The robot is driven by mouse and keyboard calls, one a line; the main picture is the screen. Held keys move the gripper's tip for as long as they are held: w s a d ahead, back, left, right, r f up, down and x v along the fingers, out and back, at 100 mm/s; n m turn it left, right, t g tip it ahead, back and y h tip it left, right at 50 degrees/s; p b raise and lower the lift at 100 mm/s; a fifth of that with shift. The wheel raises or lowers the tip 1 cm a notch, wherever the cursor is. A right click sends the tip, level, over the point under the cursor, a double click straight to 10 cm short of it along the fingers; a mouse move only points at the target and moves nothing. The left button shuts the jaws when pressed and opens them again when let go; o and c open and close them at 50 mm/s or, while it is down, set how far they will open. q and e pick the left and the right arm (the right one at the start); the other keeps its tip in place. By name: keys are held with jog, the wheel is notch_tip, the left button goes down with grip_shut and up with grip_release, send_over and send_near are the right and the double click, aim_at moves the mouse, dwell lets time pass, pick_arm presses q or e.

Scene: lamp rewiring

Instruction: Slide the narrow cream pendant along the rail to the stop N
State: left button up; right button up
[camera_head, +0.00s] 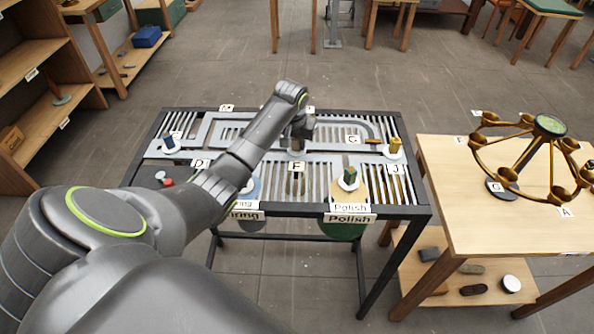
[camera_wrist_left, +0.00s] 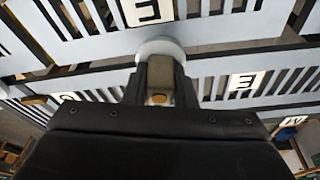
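My left gripper (camera_head: 298,141) reaches down to the slotted table, near the middle of its rail. In the left wrist view its dark fingers (camera_wrist_left: 162,95) stand on either side of a small grey-beige block on a round white disc, which I take for the narrow cream pendant (camera_wrist_left: 160,72). I see no gap between fingers and block. In the head view the pendant is mostly hidden by the gripper. I cannot make out a label N in either view. The right gripper is not in view.
Other pieces on white discs stand on the table: a blue one (camera_head: 169,143), a green one (camera_head: 349,177) and a yellow one (camera_head: 395,146). A red-topped piece (camera_head: 166,181) lies at the left. A wooden table (camera_head: 445,190) with a brass chandelier (camera_head: 520,165) stands at the right.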

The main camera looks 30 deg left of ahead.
pick_arm(q)
jog(key=shift+f, duration=0.15)
jog(key=c, duration=0.3)
jog(key=shift+s+a+p, duration=0.5)
jog(key=shift+a+p, duration=0.15)
jog(key=shift+p, duration=0.1)
jog(key=shift+s+a+p, duration=0.15)
jog(key=shift+s+a, duration=1.65)
jog(key=shift+a, duration=1.1)
jog(key=shift+s+a+p, duration=0.15)
jog(key=shift+s+a, duration=1.6)
jog(key=shift+a, duration=1.15)
jog(key=shift+s+a+p, duration=0.15)
jog(key=shift+s+a, duration=1.65)
jog(key=shift+a, duration=1.1)
jog(key=shift+s+a, duration=0.5)
jog(key=shift+a, duration=0.35)
jog(key=shift+s+a, duration=0.5)
jog(key=shift+a, duration=0.4)
jog(key=shift+s+a, duration=0.5)
jog(key=shift+a, duration=0.35)
